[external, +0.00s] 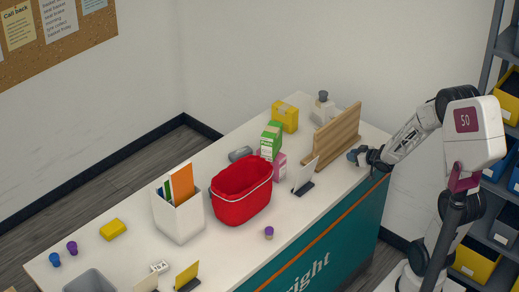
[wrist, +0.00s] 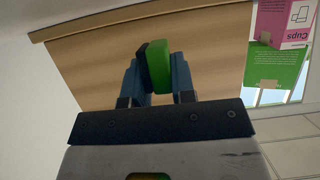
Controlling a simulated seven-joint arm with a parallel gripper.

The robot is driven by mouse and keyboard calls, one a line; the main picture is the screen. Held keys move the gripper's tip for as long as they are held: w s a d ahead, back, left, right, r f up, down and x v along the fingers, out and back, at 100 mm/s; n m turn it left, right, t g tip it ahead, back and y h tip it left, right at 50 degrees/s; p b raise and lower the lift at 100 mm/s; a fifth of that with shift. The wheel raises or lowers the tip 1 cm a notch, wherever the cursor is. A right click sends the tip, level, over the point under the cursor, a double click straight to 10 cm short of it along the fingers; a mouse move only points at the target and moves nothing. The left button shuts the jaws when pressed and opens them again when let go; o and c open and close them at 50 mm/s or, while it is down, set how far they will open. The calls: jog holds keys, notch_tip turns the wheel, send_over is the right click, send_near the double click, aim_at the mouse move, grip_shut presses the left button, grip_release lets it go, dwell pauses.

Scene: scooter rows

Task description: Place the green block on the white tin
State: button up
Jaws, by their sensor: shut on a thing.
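My gripper (external: 364,156) is above the right end of the white counter, just right of a wooden board. In the wrist view my gripper (wrist: 157,80) is shut on the green block (wrist: 158,66), which stands up between the two blue-grey fingers beside a dark piece. The block cannot be made out in the external view. I cannot surely pick out a white tin. A white open container (external: 179,219) with folders in it stands left of the red basket, and a small white bottle with a grey cap (external: 322,108) stands at the back.
The wooden board (external: 336,137) stands close to my gripper and fills much of the wrist view. A red basket (external: 240,192), a green carton (external: 271,140), a pink box (external: 279,165) and a white card stand (external: 304,178) occupy the counter.

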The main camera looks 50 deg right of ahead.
jog(key=shift+w+d, duration=0.15)
jog(key=shift+w, duration=0.25)
jog(key=shift+w+d+f, duration=0.1)
jog(key=shift+w+f, duration=0.15)
jog(key=shift+f, duration=1.4)
jog(key=shift+f, duration=0.15)
jog(key=o, duration=0.9)
jog(key=shift+s, duration=0.1)
jog(key=shift+v, duration=3.85)
jog(key=shift+r, duration=0.2)
